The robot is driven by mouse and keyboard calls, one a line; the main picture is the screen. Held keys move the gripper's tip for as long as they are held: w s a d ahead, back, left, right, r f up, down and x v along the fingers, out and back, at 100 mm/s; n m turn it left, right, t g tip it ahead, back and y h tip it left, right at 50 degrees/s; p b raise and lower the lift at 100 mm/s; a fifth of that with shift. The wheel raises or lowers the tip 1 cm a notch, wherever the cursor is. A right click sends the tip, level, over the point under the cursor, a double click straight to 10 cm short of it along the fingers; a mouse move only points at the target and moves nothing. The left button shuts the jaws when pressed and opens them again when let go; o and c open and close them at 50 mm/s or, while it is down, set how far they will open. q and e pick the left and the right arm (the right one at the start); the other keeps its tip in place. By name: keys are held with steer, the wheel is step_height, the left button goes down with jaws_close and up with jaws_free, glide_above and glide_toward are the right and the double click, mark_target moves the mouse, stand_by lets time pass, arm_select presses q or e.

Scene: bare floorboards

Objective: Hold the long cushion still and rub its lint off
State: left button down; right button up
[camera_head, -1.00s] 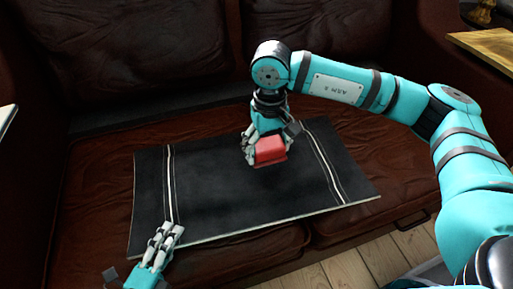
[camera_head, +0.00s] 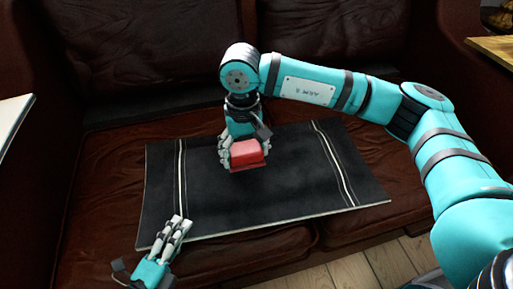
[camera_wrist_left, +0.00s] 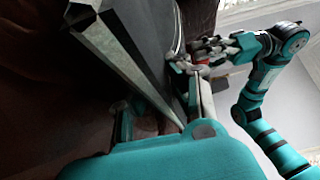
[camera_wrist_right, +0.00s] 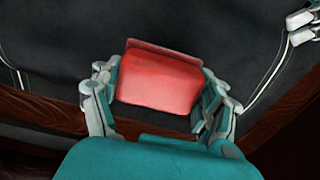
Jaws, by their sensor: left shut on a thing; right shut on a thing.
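The long cushion (camera_head: 265,195) is a flat black rectangle with pale double stripes near each end, lying on the brown leather sofa seat. My left gripper (camera_head: 178,228) is shut on the cushion's near edge at its left corner. My right gripper (camera_head: 238,148) is shut on a red block-shaped lint tool (camera_head: 248,154), which sits on or just over the cushion between the stripes, left of its middle. The red tool also shows between the fingers in the right wrist view (camera_wrist_right: 160,80). No lint can be made out on the dark cloth.
The sofa's backrest (camera_head: 330,50) rises behind the cushion. A pale surface edge (camera_head: 14,115) stands at the far left and a wooden table (camera_head: 495,48) at the upper right. Floorboards (camera_head: 375,270) show below the sofa front.

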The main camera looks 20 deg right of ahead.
mark_target(234, 149)
steer(key=shift+w+a, duration=0.1)
steer(key=shift+a, duration=1.15)
step_height(234, 149, up, 2)
steer(key=shift+d+r, duration=0.1)
steer(key=shift+r, duration=3)
arm_select(q)
steer(key=c, duration=1.2)
jaws_free()
steer(key=v, duration=1.2)
